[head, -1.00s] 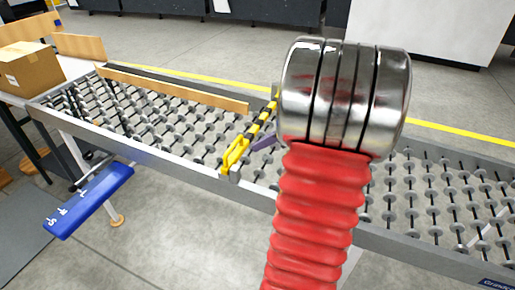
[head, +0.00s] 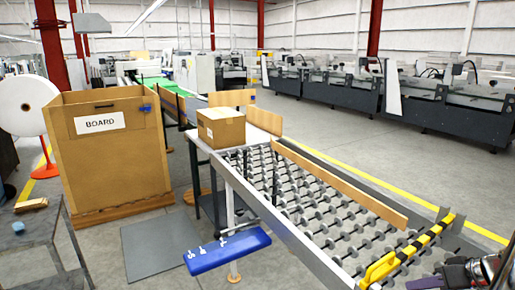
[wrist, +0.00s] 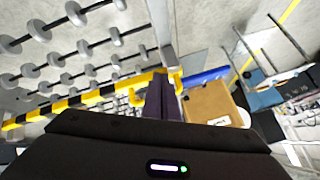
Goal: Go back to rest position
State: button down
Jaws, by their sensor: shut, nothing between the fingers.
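My gripper (wrist: 163,98) shows in the wrist view as dark purple fingers close together beyond the dark wrist housing, with nothing between them. In the head view its purple fingertips (head: 428,283) show at the bottom right corner, by the near end of the yellow and black bar (head: 408,249). The rest of my arm there is mostly cut off by the frame edge. I cannot tell whether the fingers touch the bar.
The roller conveyor (head: 258,205) runs diagonally, with a wooden guide board (head: 340,184) along it. A cardboard box (head: 221,127) stands at its far end. A blue panel (head: 228,250) juts from its near side. A large BOARD bin (head: 110,160) stands left. Floor shows beyond the conveyor.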

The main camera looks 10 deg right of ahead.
jog(key=s+a+r+h, duration=0.1)
jog(key=a+r, duration=0.1)
jog(key=a, duration=1)
jog(key=s+a+r+n+g+h, duration=0.1)
jog(key=s+a+r, duration=0.1)
jog(key=a, duration=1.1)
jog(key=s+a+r+g+h, duration=0.1)
jog(key=a+r, duration=0.3)
jog(key=a, duration=0.8)
jog(key=shift+s+a+r+n, duration=0.2)
jog(key=shift+s+a+n, duration=0.15)
jog(key=shift+s, duration=0.4)
jog(key=shift+a, duration=0.1)
